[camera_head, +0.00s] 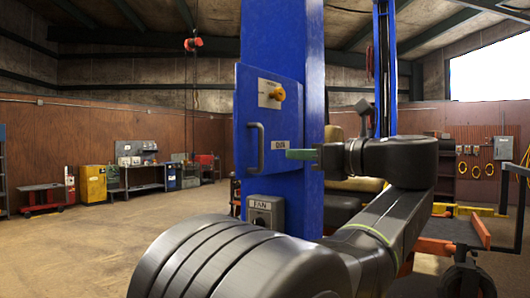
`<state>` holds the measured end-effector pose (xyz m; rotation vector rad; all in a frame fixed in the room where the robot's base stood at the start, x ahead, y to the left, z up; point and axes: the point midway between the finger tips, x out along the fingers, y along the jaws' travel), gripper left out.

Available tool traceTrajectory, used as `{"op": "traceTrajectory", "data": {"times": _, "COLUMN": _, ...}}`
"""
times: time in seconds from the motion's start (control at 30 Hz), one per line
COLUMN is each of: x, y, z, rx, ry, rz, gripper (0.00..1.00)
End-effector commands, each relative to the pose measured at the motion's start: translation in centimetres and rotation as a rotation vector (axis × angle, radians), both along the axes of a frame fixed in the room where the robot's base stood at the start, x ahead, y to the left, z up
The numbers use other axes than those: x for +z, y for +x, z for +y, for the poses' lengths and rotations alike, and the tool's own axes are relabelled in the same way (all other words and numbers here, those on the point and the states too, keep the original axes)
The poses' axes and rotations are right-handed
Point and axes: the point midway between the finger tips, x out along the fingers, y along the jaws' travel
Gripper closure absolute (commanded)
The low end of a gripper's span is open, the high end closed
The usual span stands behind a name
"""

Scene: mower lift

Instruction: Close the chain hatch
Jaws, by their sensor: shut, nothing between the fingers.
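The chain hatch (262,125) is a blue panel on the front of the blue lift column (282,30). Whether the fingertips touch the panel is unclear.
A grey switch box labelled FAN (265,211) sits on the column below the hatch. A red hoist (193,44) hangs at the back left. Yellow cabinet (93,184) and workbenches line the far wall. The floor (100,245) at left is open.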

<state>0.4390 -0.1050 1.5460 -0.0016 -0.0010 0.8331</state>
Motion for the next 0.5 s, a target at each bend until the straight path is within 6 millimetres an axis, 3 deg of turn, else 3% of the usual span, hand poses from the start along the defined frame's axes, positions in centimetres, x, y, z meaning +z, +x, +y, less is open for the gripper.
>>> {"op": "traceTrajectory", "data": {"times": 0.5, "x": 0.3, "y": 5.4, "z": 6.1, "rx": 0.005, "ry": 0.002, "rz": 0.002, "gripper": 1.00}}
